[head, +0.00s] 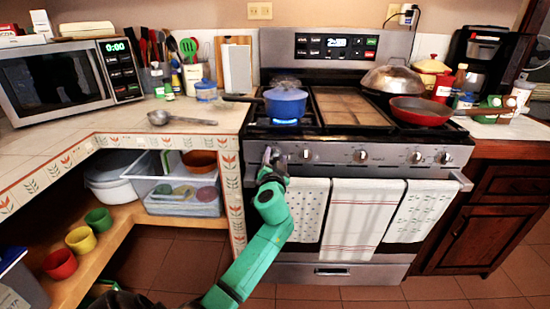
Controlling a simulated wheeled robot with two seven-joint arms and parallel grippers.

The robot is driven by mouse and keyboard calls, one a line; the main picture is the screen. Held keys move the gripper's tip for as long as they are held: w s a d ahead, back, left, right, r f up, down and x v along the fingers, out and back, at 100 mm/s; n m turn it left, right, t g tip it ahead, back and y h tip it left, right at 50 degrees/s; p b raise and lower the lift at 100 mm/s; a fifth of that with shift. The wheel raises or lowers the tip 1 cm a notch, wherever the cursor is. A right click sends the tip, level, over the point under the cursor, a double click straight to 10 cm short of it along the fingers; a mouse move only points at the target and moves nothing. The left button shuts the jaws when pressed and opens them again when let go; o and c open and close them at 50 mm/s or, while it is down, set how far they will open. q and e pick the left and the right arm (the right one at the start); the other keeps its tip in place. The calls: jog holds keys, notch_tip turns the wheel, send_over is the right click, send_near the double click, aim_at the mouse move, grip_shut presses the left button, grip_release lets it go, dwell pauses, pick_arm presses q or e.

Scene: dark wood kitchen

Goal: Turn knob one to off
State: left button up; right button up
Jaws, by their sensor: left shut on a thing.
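The stove (330,270) stands in the middle of the head view, with a row of knobs along its front panel. My left gripper (271,158) reaches up to the left end of this panel. It is shut on the leftmost knob, which is mostly hidden behind the fingers, so its angle cannot be told. The other knobs to the right, such as the second knob (304,154) and the third knob (360,156), are clear of the gripper. A blue flame glows under the blue pot (286,102) on the front left burner. My right gripper is not in view.
Towels (355,215) hang on the oven handle just right of my left arm. A red pan (420,112) sits at the right of the stovetop. A ladle (180,118) lies on the left counter. The floor before the oven is clear.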

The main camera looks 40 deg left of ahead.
pick_arm(q)
jog(key=m, duration=0.2)
jog(key=shift+m, duration=0.4)
jog(key=shift+d+f+m+p, duration=0.1)
jog(key=shift+m+p, duration=0.35)
jog(key=shift+m, duration=0.45)
jog(key=m, duration=0.2)
jog(key=shift+m+p, duration=0.3)
jog(key=shift+p, duration=0.1)
jog(key=m+p, duration=0.1)
jog(key=m, duration=0.1)
jog(key=shift+m, duration=0.4)
jog(key=m+p, duration=0.2)
jog(key=m, duration=0.4)
jog(key=shift+f+p, duration=0.15)
jog(key=shift+p, duration=0.15)
jog(key=shift+f+m+p, duration=0.2)
jog(key=shift+m+p, duration=0.75)
jog(key=shift+m, duration=1.35)
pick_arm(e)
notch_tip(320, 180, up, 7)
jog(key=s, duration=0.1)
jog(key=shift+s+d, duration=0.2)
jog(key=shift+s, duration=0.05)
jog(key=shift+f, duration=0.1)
pick_arm(q)
jog(key=o, duration=1.4)
